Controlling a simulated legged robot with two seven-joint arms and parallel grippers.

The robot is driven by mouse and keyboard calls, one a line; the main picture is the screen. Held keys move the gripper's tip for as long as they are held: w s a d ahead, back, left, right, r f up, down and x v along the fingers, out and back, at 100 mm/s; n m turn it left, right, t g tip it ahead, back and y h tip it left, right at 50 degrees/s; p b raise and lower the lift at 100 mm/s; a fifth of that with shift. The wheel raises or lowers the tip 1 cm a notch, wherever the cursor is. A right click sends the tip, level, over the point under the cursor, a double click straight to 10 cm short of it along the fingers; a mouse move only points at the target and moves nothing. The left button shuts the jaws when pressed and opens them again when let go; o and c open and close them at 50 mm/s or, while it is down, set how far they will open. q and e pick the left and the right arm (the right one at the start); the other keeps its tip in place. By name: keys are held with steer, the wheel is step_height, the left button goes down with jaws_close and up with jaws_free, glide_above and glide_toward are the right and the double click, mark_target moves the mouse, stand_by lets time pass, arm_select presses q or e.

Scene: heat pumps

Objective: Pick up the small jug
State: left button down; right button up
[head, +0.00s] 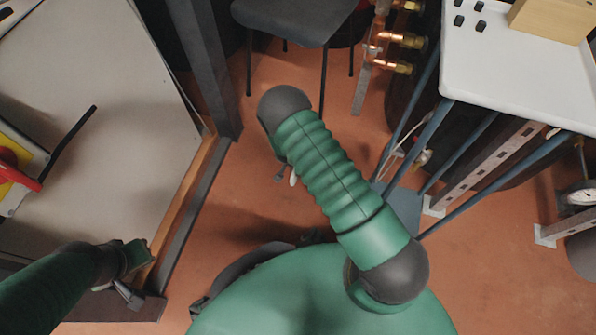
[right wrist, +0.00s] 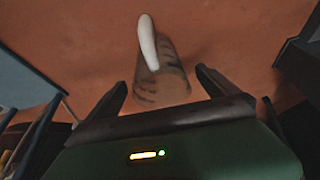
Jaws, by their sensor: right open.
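The small jug (right wrist: 165,84) looks see-through, with dark marks on its sides and a white handle (right wrist: 148,42) facing the camera. In the right wrist view it shows against the reddish floor, between the two fingers of my right gripper (right wrist: 161,80). The gripper is open, with a finger on either side; I cannot tell how deep the jug sits between them. In the head view my right arm hides most of this area; a small white piece (head: 293,177), perhaps the handle, shows beside it. My left gripper (head: 122,292) is at the near edge of the left table, its jaws unclear.
A grey-topped table (head: 110,130) with a wooden edge stands at the left, carrying a red and yellow switch (head: 10,165). A dark stool (head: 295,20) and copper pipe fittings (head: 400,40) are at the back. A white table (head: 510,70) on blue legs stands right. Floor between is open.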

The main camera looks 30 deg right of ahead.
steer(key=c, duration=2.1)
steer(key=shift+o, duration=0.2)
steer(key=shift+r, duration=0.15)
